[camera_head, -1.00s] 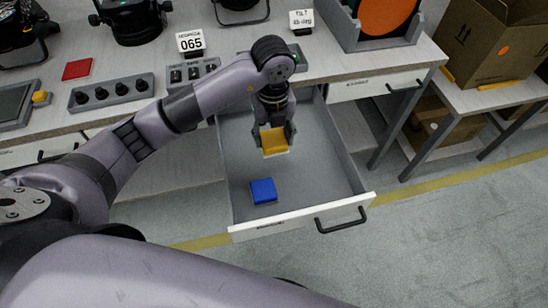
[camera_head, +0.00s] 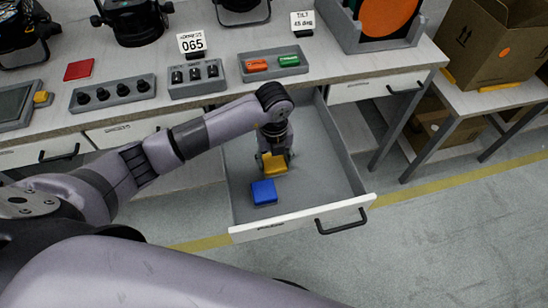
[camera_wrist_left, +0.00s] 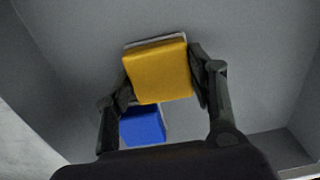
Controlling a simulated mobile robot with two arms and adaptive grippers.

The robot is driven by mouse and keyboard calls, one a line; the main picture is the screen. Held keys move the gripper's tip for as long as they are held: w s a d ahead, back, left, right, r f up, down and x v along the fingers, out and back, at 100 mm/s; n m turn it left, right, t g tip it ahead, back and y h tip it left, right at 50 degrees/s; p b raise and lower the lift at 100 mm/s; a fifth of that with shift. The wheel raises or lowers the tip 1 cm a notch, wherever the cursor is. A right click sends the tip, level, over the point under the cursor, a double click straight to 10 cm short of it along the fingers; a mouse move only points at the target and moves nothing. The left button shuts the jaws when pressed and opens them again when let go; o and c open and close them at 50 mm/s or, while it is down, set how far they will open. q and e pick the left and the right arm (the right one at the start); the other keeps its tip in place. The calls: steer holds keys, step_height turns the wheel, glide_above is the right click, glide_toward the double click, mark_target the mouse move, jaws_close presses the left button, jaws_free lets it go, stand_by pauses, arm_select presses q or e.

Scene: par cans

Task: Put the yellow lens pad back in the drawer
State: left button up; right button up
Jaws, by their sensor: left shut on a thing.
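The yellow lens pad (camera_head: 274,164) is held in my left gripper (camera_head: 275,160), inside the open drawer (camera_head: 336,170). In the left wrist view the yellow pad (camera_wrist_left: 160,72) sits between the two fingers of my left gripper (camera_wrist_left: 162,82), which touch its sides. A blue pad (camera_head: 264,191) lies on the drawer floor, nearer the drawer front than the yellow pad. The blue pad (camera_wrist_left: 143,125) also shows in the left wrist view, partly hidden behind the yellow pad. I cannot tell whether the yellow pad touches the drawer floor. My right gripper is not in view.
A red pad (camera_head: 78,69) lies on the workbench (camera_head: 140,60). A switch box (camera_head: 197,78) and a tray with orange and green pieces (camera_head: 274,64) stand above the drawer. The drawer's right side is clear. A cardboard box (camera_head: 493,45) stands at the right.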

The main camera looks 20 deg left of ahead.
mark_target(274, 161)
arm_select(q)
steer(key=shift+f, duration=0.2)
steer(key=o, duration=1.2)
steer(key=shift+r, duration=0.1)
step_height(274, 161, up, 12)
steer(key=shift+r, duration=0.15)
